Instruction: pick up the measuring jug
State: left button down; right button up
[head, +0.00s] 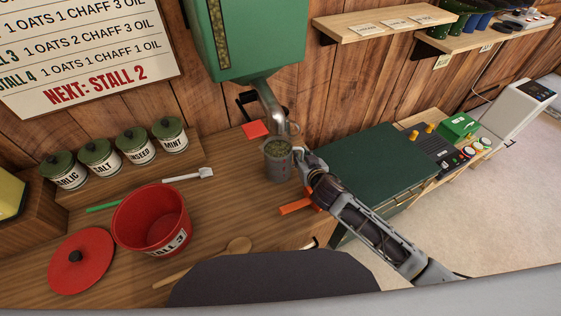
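The measuring jug (279,166) is a grey metal cup with red marks on its side, filled near the rim with green-brown feed. It stands upright on the wooden counter, below the metal spout of the green hopper. My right gripper (301,157) is at the jug's right side, its fingertips close against it where a handle would be. The fingers are small and partly hidden, so I cannot tell whether they are shut on the jug. My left gripper is not in view.
The hopper spout (268,103) hangs just above and behind the jug. A green-topped chest (372,168) stands right.

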dwell(0.3)
grip_shut()
jog(key=shift+r, duration=0.2)
